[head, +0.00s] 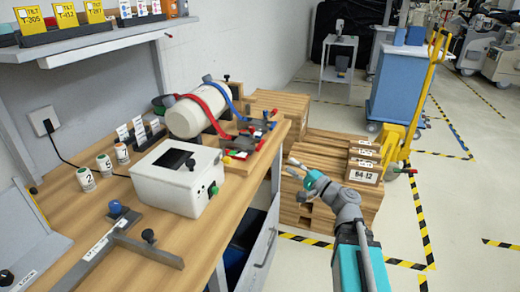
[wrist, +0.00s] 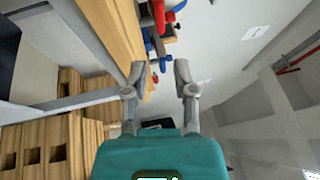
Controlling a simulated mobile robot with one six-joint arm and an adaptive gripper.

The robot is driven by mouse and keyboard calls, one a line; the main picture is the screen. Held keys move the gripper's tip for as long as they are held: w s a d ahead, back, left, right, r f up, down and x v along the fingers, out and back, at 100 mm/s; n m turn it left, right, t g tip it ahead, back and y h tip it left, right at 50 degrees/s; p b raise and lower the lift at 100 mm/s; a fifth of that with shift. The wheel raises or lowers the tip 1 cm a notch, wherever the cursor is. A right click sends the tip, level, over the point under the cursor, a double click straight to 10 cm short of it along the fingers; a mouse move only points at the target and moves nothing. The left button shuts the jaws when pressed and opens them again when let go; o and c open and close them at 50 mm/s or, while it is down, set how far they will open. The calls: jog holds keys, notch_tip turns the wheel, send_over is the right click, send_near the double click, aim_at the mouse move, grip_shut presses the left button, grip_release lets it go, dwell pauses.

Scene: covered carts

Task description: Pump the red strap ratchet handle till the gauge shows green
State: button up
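A white cylinder (head: 197,110) lies on the wooden bench, with a red strap (head: 207,112) and a blue strap (head: 232,102) over it. The straps run down to a cluster of small red, blue and dark ratchet parts (head: 243,143) at the bench's right edge. Small red and green patches show there, but I cannot read a gauge. My gripper (head: 293,167) is open and empty, to the right of the cluster and apart from it, beyond the bench edge. In the wrist view the gripper (wrist: 160,70) has its fingers wide apart, with red and blue parts (wrist: 162,18) beyond them.
A white box (head: 180,195) with a dark screen stands on the bench in front of the cylinder. Stacked wooden crates (head: 325,150) stand beyond my gripper. A blue cabinet (head: 397,85) and a yellow pallet jack (head: 425,85) are farther right. An open drawer (head: 262,240) juts from the bench.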

aim_at(260, 143)
jog(key=shift+a, duration=0.1)
jog(key=shift+p+x, duration=1.25)
jog(key=shift+x, duration=5.6)
grip_shut()
